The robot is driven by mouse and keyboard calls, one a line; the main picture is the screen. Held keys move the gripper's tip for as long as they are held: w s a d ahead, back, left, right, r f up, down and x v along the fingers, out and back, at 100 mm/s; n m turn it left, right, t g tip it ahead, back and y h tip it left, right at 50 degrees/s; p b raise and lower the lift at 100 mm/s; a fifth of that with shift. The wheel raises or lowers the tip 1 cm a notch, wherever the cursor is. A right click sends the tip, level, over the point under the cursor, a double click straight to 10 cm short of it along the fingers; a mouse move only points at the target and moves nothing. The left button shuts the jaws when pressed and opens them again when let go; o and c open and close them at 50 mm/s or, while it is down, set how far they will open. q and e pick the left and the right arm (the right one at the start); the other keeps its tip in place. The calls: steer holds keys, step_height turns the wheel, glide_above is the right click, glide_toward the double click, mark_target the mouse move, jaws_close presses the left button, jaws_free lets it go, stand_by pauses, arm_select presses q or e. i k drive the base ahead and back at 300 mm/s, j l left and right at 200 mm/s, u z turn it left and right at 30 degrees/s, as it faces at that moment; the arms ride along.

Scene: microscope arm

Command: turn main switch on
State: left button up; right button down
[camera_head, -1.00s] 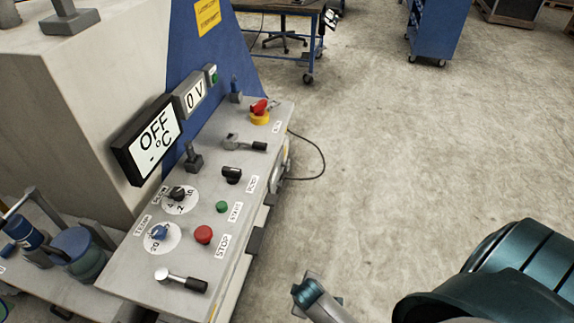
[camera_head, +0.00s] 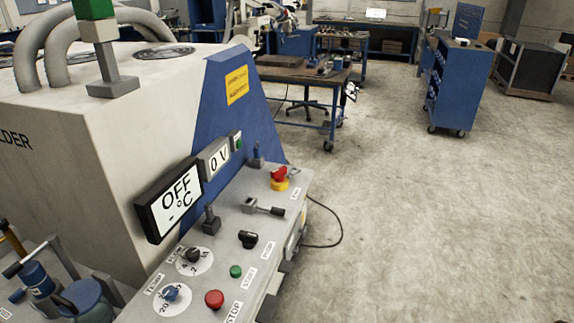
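A red rotary switch on a yellow base (camera_head: 280,178) sits at the far end of the grey control panel (camera_head: 225,262); it looks like the main switch. A display reading "OFF °C" (camera_head: 175,195) and a smaller one reading "0 V" (camera_head: 217,161) stand along the panel's back edge. The panel also carries a grey lever (camera_head: 262,207), a black knob (camera_head: 248,239), a green button (camera_head: 236,271), a red button (camera_head: 214,299) and two dials. Neither of my grippers is in view. Nothing touches the switch.
The welder's large body (camera_head: 95,150) and blue side plate (camera_head: 225,120) rise behind the panel. A cable (camera_head: 330,240) loops on the floor to its right. A workbench (camera_head: 305,75) and a blue cart (camera_head: 460,85) stand farther back. The floor at right is clear.

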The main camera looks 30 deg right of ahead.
mark_target(278, 175)
steer(key=u, duration=0.35)
steer(key=i+l+u, duration=0.1)
steer(key=l+u, duration=0.9)
steer(key=l, duration=2.6)
steer(key=k+l, duration=0.15)
steer(key=l, duration=1)
steer(key=i+u, duration=0.05)
